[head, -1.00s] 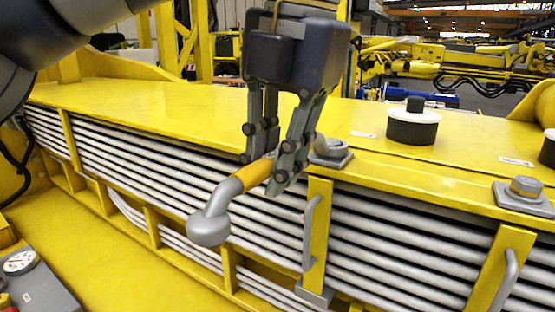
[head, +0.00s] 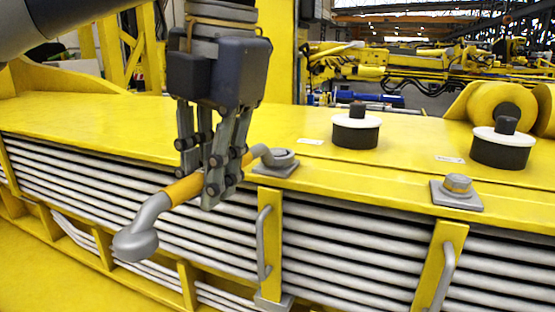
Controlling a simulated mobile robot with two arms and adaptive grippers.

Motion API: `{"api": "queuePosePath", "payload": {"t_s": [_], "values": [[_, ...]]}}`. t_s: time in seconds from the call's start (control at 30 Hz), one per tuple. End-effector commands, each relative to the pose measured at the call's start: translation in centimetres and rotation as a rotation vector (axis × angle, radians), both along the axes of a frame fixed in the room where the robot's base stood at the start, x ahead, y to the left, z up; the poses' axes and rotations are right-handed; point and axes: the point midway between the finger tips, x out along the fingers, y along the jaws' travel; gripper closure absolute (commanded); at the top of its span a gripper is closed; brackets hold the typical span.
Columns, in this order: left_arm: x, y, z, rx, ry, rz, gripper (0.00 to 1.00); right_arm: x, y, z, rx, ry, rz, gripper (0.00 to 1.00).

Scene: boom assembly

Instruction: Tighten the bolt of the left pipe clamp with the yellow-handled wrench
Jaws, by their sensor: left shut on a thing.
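The wrench has a yellow grip (head: 184,190) and grey bent ends. My left gripper (head: 203,186) is shut on the yellow grip, above the front edge of the yellow boom. One grey ring end hangs free at lower left, in front of the pipes. The other end reaches the left pipe clamp (head: 266,245) and sits at the bolt on its square top plate (head: 276,170). The ring appears to be over the bolt and hides most of it; how fully it is seated I cannot tell. My right gripper is not in view.
A second clamp (head: 440,265) with an uncovered bolt (head: 458,185) stands to the right. Two black cylinders with white rims (head: 356,130) rise from the boom top (head: 120,118). Grey pipes (head: 360,235) run along the boom's side. The clamps have protruding grey handles.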

Motion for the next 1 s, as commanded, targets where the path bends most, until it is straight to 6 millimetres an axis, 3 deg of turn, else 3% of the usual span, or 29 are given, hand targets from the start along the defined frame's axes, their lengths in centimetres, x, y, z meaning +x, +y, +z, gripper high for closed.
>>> {"api": "queuePosePath", "payload": {"t_s": [1.0], "values": [[0.6, 1.3, 0.1, 0.0, -0.001, -0.1, 1.0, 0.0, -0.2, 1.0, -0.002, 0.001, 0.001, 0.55]]}}
